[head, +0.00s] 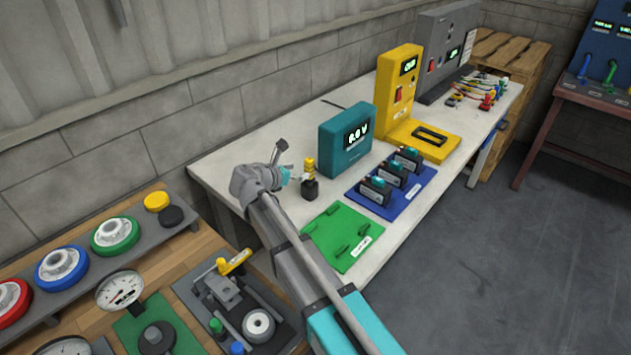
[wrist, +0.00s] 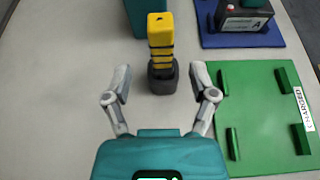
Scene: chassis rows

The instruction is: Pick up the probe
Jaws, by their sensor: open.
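The probe (head: 310,167) is a yellow handle with dark bands, standing upright in a small black holder (head: 310,189) on the white bench. In the wrist view the probe (wrist: 160,42) and its holder (wrist: 162,79) are straight ahead at the top centre. My gripper (head: 292,176) is just left of the probe in the head view. In the wrist view my gripper (wrist: 162,84) is open, its two fingers apart on either side of the line to the probe. Nothing is held. The holder's base lies near the fingertips; whether they touch it I cannot tell.
A teal meter box (head: 345,142) stands behind the probe. A green mat (head: 341,236) lies to the right, and a blue mat (head: 404,199) with several black batteries lies beyond. The white bench (wrist: 60,90) is clear left of the probe.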

